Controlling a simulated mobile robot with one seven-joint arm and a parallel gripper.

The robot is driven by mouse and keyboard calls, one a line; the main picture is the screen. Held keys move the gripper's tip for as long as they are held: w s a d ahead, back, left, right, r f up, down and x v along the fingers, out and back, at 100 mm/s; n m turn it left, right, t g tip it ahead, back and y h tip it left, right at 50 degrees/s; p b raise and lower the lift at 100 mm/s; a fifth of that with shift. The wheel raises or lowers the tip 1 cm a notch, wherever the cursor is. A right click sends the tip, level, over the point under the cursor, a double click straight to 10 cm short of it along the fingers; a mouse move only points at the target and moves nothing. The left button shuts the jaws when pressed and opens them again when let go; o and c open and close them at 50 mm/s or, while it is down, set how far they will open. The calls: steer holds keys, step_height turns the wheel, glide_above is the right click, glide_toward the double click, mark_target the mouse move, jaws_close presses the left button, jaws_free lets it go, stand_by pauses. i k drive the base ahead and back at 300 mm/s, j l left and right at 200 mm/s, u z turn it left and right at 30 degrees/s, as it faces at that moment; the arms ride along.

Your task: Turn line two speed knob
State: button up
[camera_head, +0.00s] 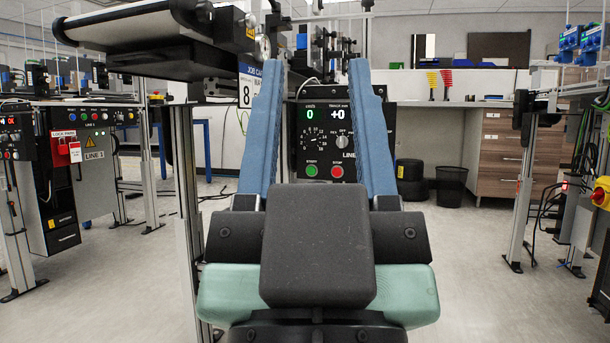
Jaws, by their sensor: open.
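A black control panel (327,145) stands ahead, showing between my gripper's fingers. Its label reads "LINE", with the number hidden by the right finger. A dark round speed knob (312,139) sits inside a ring of numbers on the panel's left half; its pointer is too small to read. Above it a green display (310,113) reads 0. A green button (311,170) and a red button (337,171) sit below. My gripper (317,68) is open and empty, its blue fingers framing the panel; contact is not visible.
A conveyor (140,28) reaches in at upper left on a metal leg (187,190). The Line 1 panel (95,150) stands at left. At right are a drawer cabinet (500,150), a dark bin (451,187) and a post (523,190). The floor right of centre is clear.

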mark_target(311, 140)
steer(key=i+l+u, duration=0.15)
steer(key=l+u, duration=0.2)
steer(key=l, duration=0.15)
steer(key=i+l+u, duration=0.1)
steer(key=l+u, duration=0.25)
steer(key=l, duration=0.15)
steer(key=l+u, duration=0.3)
steer(key=l, duration=0.25)
